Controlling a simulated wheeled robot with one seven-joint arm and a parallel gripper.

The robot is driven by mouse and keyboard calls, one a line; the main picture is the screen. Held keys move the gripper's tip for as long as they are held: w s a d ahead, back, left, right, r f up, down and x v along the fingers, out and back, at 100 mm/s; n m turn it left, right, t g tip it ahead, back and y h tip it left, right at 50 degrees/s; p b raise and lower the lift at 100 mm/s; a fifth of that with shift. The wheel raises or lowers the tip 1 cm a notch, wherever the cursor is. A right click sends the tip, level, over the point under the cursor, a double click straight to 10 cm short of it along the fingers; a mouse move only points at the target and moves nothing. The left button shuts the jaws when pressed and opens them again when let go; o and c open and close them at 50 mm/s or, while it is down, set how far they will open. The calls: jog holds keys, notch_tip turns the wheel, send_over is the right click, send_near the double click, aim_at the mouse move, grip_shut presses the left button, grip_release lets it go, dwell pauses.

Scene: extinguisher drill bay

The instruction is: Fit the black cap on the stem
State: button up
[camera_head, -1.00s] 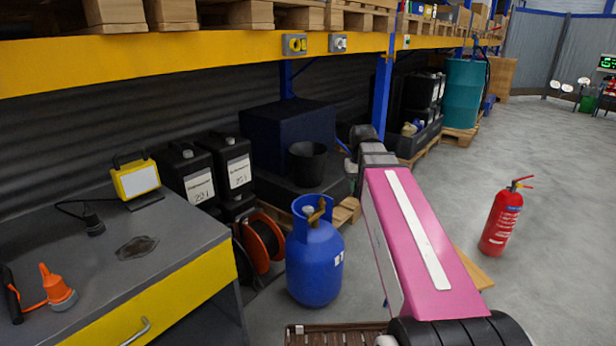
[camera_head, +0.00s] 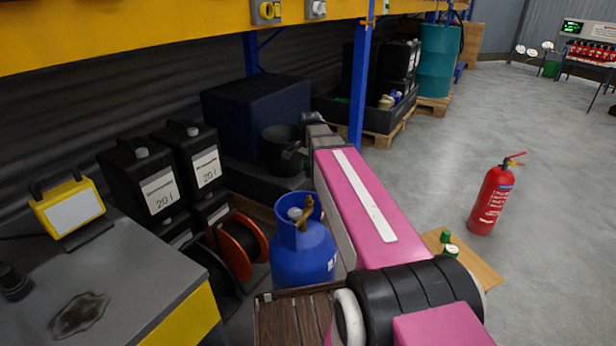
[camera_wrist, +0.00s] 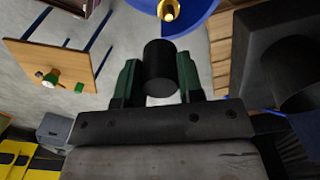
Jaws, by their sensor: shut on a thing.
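In the wrist view, my gripper (camera_wrist: 160,82) has its green fingers shut on the black cap (camera_wrist: 160,62), a short dark cylinder held between them. A blue gas bottle (camera_head: 303,255) stands left of my arm in the head view, with a brass valve (camera_head: 307,212) inside its collar. The valve also shows at the top of the wrist view as a brass stem (camera_wrist: 168,9), beyond the cap and apart from it. My gripper is hard to make out against the dark background in the head view.
A red extinguisher (camera_head: 492,200) stands on open floor. A grey workbench (camera_head: 130,285), black canisters (camera_head: 150,185), a cable reel (camera_head: 243,240) and a black bucket (camera_head: 285,150) crowd the left.

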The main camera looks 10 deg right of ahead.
aim_at(309, 196)
jog(key=f+m, duration=0.1)
jog(key=m, duration=0.1)
jog(key=w+f+m, duration=0.1)
jog(key=f+m, duration=0.3)
jog(key=shift+w+f, duration=0.15)
jog(key=shift+w, duration=0.25)
jog(key=shift+f, duration=1.9)
jog(key=shift+f, duration=2.25)
dwell(0.5)
jog(key=o, duration=1)
jog(key=shift+r, duration=0.1)
